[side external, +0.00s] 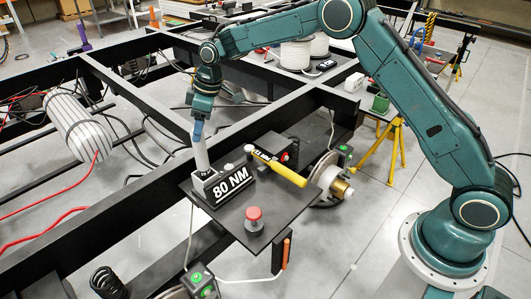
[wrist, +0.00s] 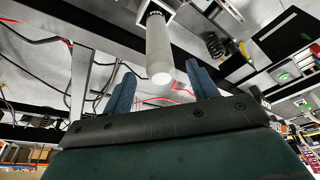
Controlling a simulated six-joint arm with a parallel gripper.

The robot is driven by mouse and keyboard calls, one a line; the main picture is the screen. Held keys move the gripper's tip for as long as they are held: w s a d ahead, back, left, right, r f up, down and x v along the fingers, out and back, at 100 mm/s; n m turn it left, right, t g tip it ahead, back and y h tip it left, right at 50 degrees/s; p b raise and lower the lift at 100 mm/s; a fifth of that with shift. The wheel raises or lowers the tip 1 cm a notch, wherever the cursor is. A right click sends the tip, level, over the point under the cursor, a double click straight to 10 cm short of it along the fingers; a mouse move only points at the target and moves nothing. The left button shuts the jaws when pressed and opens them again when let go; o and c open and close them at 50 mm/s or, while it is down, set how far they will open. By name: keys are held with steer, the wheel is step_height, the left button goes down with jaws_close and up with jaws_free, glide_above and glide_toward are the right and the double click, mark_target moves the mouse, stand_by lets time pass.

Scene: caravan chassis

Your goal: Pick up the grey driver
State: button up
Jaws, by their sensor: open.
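My gripper (side external: 198,126) points down at the driver's upper end. In the wrist view, the driver (wrist: 158,42) shows as a pale grey cylinder with its rounded end towards me. My gripper's two blue fingers (wrist: 162,82) are apart, one on each side of that end in the picture. A gap shows between the driver and each finger. I cannot tell how far down the fingers reach along it.
Black chassis beams (side external: 140,95) surround the work. A striped tank (side external: 78,130) lies at left. Space above the plate's front is free.

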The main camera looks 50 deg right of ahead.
steer(key=shift+w+a+f, duration=0.15)
steer(key=shift+f, duration=0.45)
steer(key=shift+f, duration=0.1)
glide_above(203, 162)
steer(key=w, duration=0.2)
steer(key=shift+f, duration=2.4)
steer(key=shift+d, duration=0.2)
jaws_close()
steer(key=shift+w+r, duration=0.1)
